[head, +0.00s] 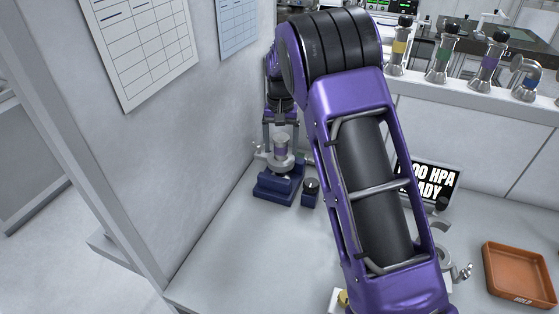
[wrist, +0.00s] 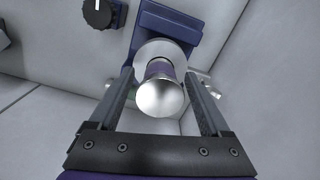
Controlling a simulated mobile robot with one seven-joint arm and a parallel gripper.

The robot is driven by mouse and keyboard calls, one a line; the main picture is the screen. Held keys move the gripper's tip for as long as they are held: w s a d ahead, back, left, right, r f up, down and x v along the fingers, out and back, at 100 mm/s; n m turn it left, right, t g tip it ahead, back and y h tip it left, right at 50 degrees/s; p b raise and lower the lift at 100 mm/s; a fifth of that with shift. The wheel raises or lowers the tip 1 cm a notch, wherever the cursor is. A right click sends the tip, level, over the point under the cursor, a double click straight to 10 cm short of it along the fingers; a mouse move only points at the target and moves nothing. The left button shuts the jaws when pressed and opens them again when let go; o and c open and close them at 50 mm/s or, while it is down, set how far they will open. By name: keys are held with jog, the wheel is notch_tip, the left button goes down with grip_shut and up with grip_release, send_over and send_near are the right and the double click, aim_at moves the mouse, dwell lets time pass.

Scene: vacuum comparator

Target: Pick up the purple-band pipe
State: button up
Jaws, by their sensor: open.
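A metal pipe with a purple band (head: 282,151) stands upright in a blue stand (head: 275,188) by the left wall. My gripper (head: 281,138) is above it, pointing down. In the wrist view the pipe's round silver end (wrist: 161,98) and purple band (wrist: 160,70) lie between the two fingers of my open gripper (wrist: 159,75). A gap shows on both sides, and whether either finger touches is hard to tell. A second purple-banded pipe (head: 490,64) stands on the back ledge.
Pipes with yellow (head: 399,47), green (head: 443,56) and blue (head: 529,82) bands stand on the ledge. A black knob (head: 311,187) sits beside the stand. A display (head: 441,183) and an orange tray (head: 519,274) are at right. The wall (head: 190,130) is close on the left.

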jog(key=shift+f, duration=0.4)
grip_shut()
dwell(1.1)
